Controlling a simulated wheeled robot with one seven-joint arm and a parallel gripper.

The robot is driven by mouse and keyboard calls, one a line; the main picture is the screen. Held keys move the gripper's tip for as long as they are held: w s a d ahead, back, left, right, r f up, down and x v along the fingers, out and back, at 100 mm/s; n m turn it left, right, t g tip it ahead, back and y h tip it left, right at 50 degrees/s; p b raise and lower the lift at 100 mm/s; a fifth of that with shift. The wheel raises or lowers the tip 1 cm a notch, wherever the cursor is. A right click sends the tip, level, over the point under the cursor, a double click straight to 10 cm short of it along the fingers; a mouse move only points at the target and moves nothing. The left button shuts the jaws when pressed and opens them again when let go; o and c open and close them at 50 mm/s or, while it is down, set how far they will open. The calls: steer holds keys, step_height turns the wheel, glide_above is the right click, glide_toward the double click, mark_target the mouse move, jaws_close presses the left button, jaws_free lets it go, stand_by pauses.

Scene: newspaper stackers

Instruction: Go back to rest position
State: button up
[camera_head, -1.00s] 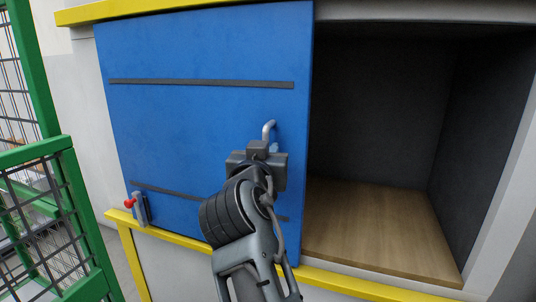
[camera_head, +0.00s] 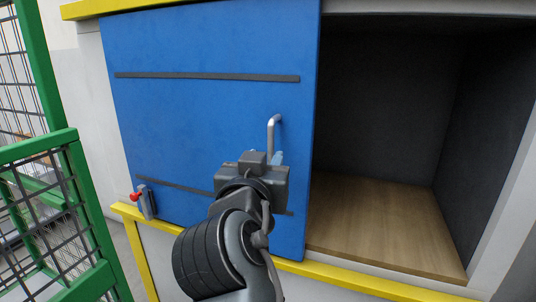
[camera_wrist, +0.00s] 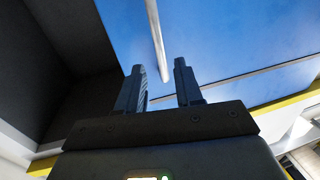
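My gripper (camera_wrist: 160,80) is open in the wrist view, with its two fingers apart and nothing between them. In the head view my gripper (camera_head: 268,158) is in front of the blue door, just below the silver handle (camera_head: 271,132). The handle also shows in the wrist view (camera_wrist: 155,38), beyond the fingertips. I cannot tell exactly how far apart they are. The blue door (camera_head: 205,115) covers the left part of the cabinet, and the right part stands open.
The open compartment (camera_head: 385,225) has a wooden floor and dark walls, and looks empty. A red-knobbed latch (camera_head: 136,197) sits at the door's lower left. Yellow edging (camera_head: 345,280) runs below. A green mesh cage (camera_head: 70,165) stands at the left.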

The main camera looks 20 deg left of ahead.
steer(key=shift+s, duration=0.3)
steer(key=s+d+f+n+g+p, duration=0.1)
steer(key=s+d+f+p, duration=0.15)
steer(key=d+f, duration=0.9)
steer(key=s+d+f+g+p, duration=0.2)
steer(key=s+d+f, duration=0.8)
steer(key=s+d, duration=0.15)
steer(key=s+d+p, duration=0.2)
steer(key=s+d, duration=0.8)
steer(key=s, duration=0.4)
steer(key=s+d+r+m+h+p, duration=0.1)
steer(key=s+d+r, duration=0.2)
steer(key=s, duration=0.4)
steer(key=s+d+r+m+h+p, duration=0.1)
steer(key=s+d+r+m+h, duration=0.1)
steer(key=s+r, duration=0.4)
steer(key=shift+s+d, duration=0.55)
steer(key=shift+s, duration=0.15)
